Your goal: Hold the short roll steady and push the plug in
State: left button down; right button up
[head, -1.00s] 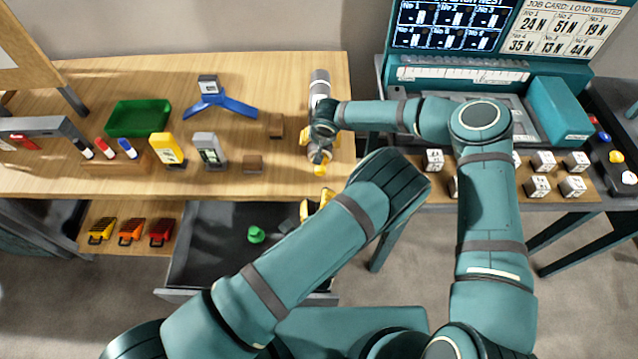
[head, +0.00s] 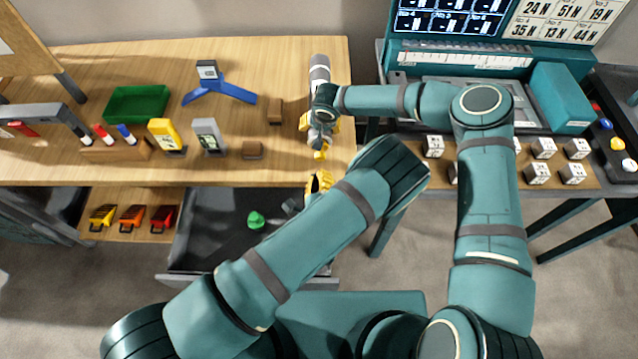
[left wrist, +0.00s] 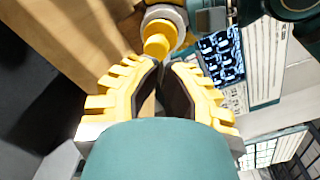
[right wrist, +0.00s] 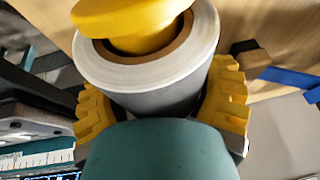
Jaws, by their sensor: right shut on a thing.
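The short grey roll (right wrist: 165,85) has a pale end face and a brown core. My right gripper (head: 322,125) is shut around it near the table's front edge. The yellow plug (right wrist: 135,22) sits at the roll's open end, its wide head standing out from the core. In the head view the plug (head: 320,155) points toward me. My left gripper (head: 318,180) is just in front of the plug. In the left wrist view its fingertips (left wrist: 163,66) are together and empty, close to the plug (left wrist: 156,46); whether they touch cannot be told.
A grey cylinder (head: 320,68) lies behind my right gripper. Brown blocks (head: 275,112), a blue stand (head: 222,93) and a green tray (head: 137,103) are to the left. An open drawer (head: 215,225) lies below the table edge. White cubes (head: 543,148) are on the right.

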aim_at(320, 158)
pick_arm(q)
jog(key=shift+w, duration=2.25)
jog(key=shift+w, duration=0.3)
jog(key=shift+w, duration=0.4)
pick_arm(e)
jog(key=shift+s, duration=0.1)
pick_arm(q)
jog(key=s, duration=1.5)
pick_arm(e)
jog(key=o, duration=1.3)
jog(key=shift+c, duration=0.2)
jog(key=shift+r, duration=0.1)
